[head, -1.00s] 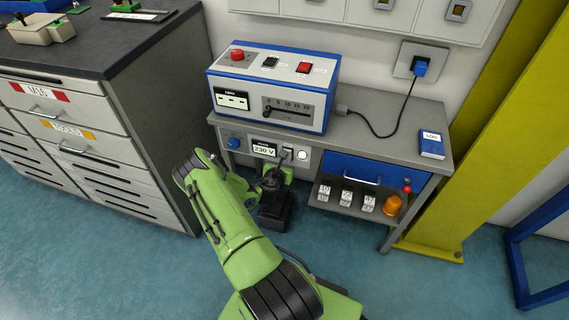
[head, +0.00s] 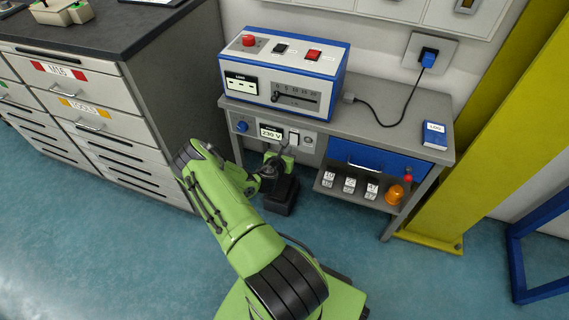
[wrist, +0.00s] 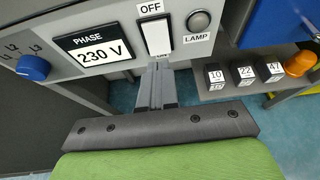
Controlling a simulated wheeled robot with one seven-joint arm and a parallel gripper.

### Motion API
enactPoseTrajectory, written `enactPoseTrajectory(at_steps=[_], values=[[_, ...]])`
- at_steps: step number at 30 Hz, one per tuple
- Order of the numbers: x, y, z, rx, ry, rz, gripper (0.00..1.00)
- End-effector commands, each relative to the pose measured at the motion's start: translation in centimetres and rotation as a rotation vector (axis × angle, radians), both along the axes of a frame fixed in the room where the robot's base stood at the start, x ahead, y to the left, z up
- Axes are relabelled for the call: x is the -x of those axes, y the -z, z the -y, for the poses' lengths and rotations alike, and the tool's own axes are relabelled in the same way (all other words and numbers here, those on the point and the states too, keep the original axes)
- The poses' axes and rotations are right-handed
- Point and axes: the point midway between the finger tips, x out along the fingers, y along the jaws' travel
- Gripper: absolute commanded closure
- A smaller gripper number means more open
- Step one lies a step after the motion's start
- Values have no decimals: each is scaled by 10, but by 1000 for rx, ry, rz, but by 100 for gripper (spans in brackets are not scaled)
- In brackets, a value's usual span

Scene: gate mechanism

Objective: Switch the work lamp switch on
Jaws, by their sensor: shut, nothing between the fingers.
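The work lamp switch (head: 294,138) is a white rocker on the grey front panel under the bench top. In the wrist view the rocker (wrist: 156,37) has an OFF label above it and a partly hidden ON label at its lower end. The round lamp (wrist: 198,21) beside it, labelled LAMP, looks grey and unlit; it also shows in the head view (head: 308,141). My gripper (wrist: 157,68) is shut and empty, its fingertips just below the rocker's lower end. I cannot tell whether they touch it. In the head view my gripper (head: 283,152) is partly hidden by my wrist.
A blue knob (wrist: 33,68) and a 230 V phase display (wrist: 94,48) sit left of the switch. Right of it are a blue drawer (head: 375,161) and a shelf with labelled blocks (head: 349,186) and an orange beacon (head: 395,194). A drawer cabinet (head: 110,120) stands left.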

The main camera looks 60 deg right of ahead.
Motion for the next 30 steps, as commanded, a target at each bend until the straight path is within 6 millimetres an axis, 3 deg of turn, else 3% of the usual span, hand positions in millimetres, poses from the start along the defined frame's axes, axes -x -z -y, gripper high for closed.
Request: enactPoseTrajectory(at_steps=[6,12,24,30], values=[[9,-26,-52,-3,-3,-8,100],[14,-39,-82,-1,-2,-4,100],[15,-41,-89,-2,0,-2,100],[15,-32,-92,-3,-3,-10,100]])
